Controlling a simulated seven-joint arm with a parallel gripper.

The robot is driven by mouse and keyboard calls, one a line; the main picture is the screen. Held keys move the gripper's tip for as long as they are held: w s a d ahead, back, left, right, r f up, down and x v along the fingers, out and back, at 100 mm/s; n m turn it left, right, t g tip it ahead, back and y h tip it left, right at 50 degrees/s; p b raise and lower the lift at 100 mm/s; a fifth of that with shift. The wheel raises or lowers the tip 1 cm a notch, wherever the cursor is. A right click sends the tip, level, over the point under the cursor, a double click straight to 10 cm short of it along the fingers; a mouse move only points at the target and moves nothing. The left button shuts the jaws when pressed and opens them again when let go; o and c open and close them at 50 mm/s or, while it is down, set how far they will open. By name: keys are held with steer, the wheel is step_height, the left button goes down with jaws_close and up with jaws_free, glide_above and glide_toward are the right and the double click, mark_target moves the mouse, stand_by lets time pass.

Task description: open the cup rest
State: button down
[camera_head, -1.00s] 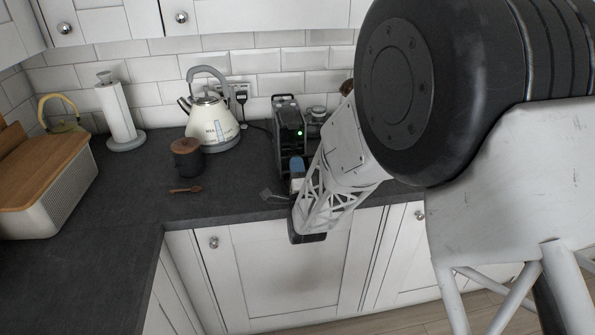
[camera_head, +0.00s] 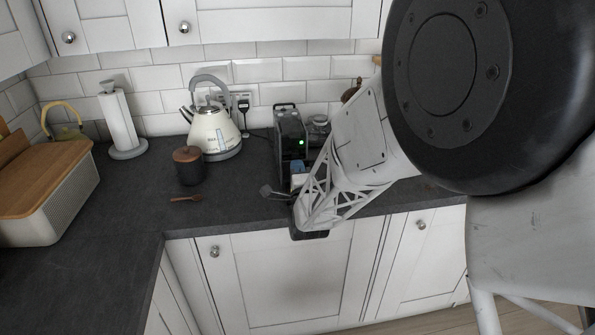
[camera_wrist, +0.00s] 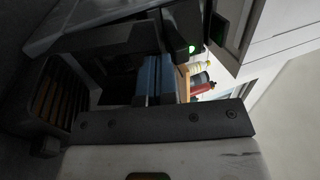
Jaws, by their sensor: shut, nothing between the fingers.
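The dark coffee machine (camera_head: 290,135) with a green light stands at the back of the worktop, its front partly hidden by my arm. In the wrist view a slatted dark piece, likely the same cup rest (camera_wrist: 55,97), lies at the left. My gripper (camera_head: 298,167) is shut and empty, its blue fingertips (camera_wrist: 156,78) close to the machine's front. I cannot tell whether they touch it or the cup rest.
A cream kettle (camera_head: 213,130), a dark lidded jar (camera_head: 188,170) and a wooden spoon (camera_head: 185,199) are left of the machine. A paper towel roll (camera_head: 119,122) and a bread bin (camera_head: 60,195) stand further left. The worktop's front-left is clear.

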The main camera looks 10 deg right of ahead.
steer(key=shift+g, duration=0.3)
stand_by(0.4)
steer(key=f+v, duration=0.1)
steer(key=v, duration=1.2)
steer(key=shift+s+f, duration=0.2)
steer(key=shift+f, duration=0.15)
steer(key=shift+r, duration=0.15)
step_height(320, 180, up, 6)
steer(key=s+d+n+g, duration=0.1)
steer(key=s+n+g, duration=0.1)
steer(key=n+g, duration=0.4)
steer(key=s+d+r+n+g, duration=0.1)
steer(key=s+r+n+g, duration=0.2)
steer(key=s, duration=0.5)
steer(key=s+d+r+n+g, duration=0.2)
steer(key=s+n+g, duration=0.3)
steer(key=s, duration=0.4)
steer(key=s+d+r+n+g, duration=0.1)
steer(key=s+r+n+g, duration=0.2)
steer(key=s, duration=0.5)
steer(key=shift+s+d+r+n+g, duration=0.3)
steer(key=shift+r+n+g, duration=0.1)
steer(key=shift+g, duration=0.1)
